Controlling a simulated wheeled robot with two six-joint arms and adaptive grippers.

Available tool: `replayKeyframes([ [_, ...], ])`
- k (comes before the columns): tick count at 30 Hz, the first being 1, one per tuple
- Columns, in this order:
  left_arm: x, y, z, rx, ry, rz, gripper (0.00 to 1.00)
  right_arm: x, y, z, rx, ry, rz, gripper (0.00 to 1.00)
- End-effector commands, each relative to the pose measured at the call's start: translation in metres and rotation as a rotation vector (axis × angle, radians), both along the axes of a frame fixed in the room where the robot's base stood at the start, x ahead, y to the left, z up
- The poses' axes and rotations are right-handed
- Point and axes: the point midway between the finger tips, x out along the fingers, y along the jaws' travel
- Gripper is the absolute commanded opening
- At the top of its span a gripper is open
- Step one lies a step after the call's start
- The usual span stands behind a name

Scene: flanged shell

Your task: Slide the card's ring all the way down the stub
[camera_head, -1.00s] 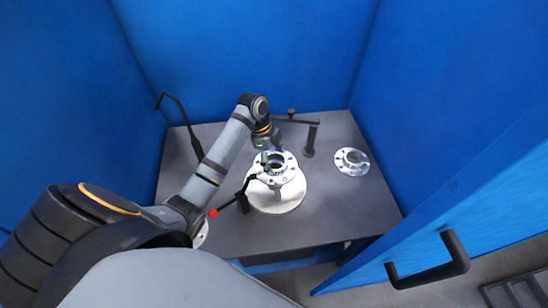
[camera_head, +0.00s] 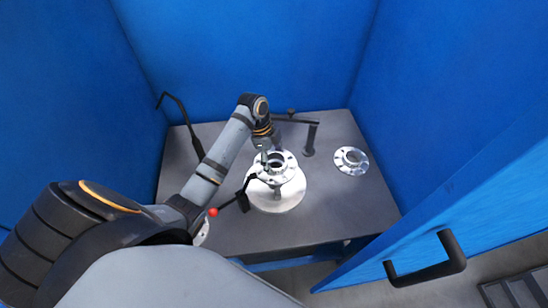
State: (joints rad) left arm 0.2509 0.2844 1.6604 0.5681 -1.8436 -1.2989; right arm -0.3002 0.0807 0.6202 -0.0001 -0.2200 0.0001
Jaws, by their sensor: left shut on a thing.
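My left gripper (camera_head: 266,161) reaches down over the bright flanged shell (camera_head: 273,189) on the table. Its fingertips are at the left of the shell's upper flange, beside the dark central opening. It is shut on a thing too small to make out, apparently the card. The card's ring and the stub cannot be told apart at this size, so how far down the ring sits does not show. My right gripper is not in view.
A loose flange ring (camera_head: 351,160) lies at the table's right. A dark post with an arm (camera_head: 309,138) stands behind the shell. A red-knobbed lever (camera_head: 213,212) is at its left. Blue walls enclose the grey table (camera_head: 335,205), and its front right is clear.

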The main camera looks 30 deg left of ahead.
Motion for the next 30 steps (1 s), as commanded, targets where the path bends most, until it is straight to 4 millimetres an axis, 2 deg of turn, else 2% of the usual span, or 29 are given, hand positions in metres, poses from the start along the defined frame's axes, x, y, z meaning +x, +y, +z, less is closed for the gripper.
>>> replayKeyframes([
  [30,0.0013,-0.0005,0.002,-0.001,-0.005,-0.001,0.14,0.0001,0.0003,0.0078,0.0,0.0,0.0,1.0],
])
